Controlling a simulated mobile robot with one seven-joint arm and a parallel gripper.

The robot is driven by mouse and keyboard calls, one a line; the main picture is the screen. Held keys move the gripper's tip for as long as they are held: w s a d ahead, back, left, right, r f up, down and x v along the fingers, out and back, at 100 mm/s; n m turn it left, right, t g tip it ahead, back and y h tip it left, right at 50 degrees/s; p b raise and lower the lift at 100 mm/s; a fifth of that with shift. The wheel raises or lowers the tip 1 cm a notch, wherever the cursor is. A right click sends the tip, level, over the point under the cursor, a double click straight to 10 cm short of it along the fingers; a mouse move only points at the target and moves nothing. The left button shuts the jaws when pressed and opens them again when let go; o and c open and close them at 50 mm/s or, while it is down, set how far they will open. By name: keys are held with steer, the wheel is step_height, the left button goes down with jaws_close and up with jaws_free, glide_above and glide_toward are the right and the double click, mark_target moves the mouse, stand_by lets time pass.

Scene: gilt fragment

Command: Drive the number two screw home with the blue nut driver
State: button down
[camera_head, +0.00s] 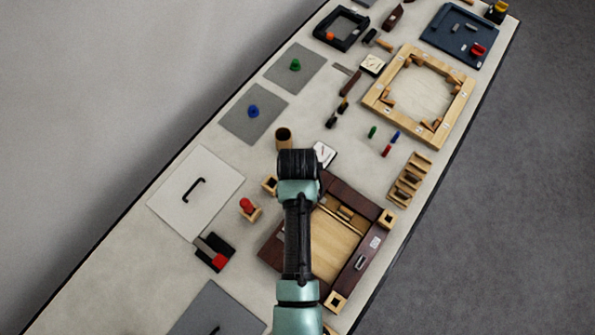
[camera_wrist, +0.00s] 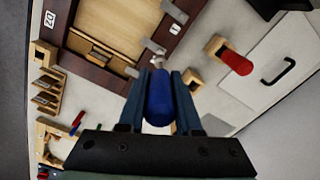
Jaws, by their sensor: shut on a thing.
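My gripper (camera_wrist: 160,105) is shut on the blue nut driver (camera_wrist: 158,98), with one finger on each side of its handle. The driver's far end points at the edge of the dark wooden frame (camera_wrist: 88,74), where a small pale metal piece (camera_wrist: 157,61) shows. I cannot tell whether the driver touches it or whether it is the number two screw. In the head view the dark frame (camera_head: 345,190) surrounds a light wood panel (camera_head: 333,250). My arm covers the gripper and driver there.
A red-handled tool (camera_head: 246,204) stands in a wooden holder near the frame. A white panel with a black handle (camera_head: 193,189) lies to the left. A brown cup (camera_head: 283,138) and a light wood frame (camera_head: 455,110) are farther back.

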steer(key=shift+f+b, duration=1.1)
steer(key=shift+f, duration=0.85)
steer(key=shift+f, duration=0.45)
stand_by(1.0)
steer(key=shift+r+p, duration=1.9)
steer(key=shift+r, duration=0.65)
